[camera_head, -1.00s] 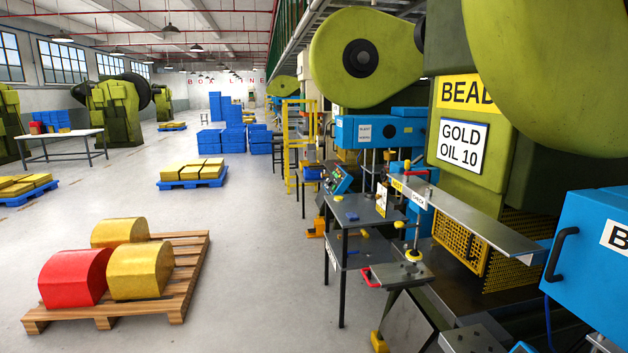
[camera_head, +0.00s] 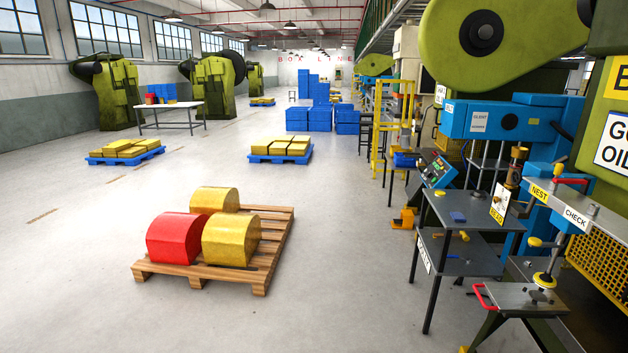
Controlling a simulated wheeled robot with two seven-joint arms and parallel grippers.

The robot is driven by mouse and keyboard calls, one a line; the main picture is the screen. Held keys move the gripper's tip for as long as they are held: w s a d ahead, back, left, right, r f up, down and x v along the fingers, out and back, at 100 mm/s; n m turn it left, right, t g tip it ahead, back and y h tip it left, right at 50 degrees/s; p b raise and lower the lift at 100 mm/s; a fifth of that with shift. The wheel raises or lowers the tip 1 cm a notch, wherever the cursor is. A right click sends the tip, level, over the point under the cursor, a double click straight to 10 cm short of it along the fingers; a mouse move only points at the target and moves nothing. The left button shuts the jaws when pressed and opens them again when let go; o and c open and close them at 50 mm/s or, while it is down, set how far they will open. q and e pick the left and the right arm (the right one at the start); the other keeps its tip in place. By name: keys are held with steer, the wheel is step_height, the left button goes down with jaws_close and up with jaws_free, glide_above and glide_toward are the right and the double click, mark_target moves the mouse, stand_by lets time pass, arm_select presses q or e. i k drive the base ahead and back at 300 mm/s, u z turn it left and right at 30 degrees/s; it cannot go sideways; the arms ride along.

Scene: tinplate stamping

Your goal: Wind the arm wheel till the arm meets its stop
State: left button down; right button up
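Neither of my grippers is in view. No part is clearly labelled as the arm wheel, and I cannot tell which part it is. At the right, a small stand (camera_head: 520,299) carries an upright post with a yellow knob (camera_head: 544,280) at its foot and a yellow grip (camera_head: 536,242) higher up. A red handle (camera_head: 484,297) sticks out at its left side. Above it, a grey rail (camera_head: 602,225) bears NEST and CHECK labels and a red lever (camera_head: 570,181). A blue machine arm (camera_head: 490,119) reaches left from the green press.
A dark two-shelf table (camera_head: 466,213) with small parts stands left of the stand. Blue pallets (camera_head: 282,157) lie farther back. The floor between the pallet and table is clear.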

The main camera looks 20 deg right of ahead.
mark_target(519, 178)
steer(key=z, duration=0.1)
steer(key=i, duration=2.6)
steer(key=z, duration=0.85)
steer(key=i, duration=1.55)
steer(key=z, duration=1.85)
steer(key=i, duration=1)
steer(key=z, duration=0.75)
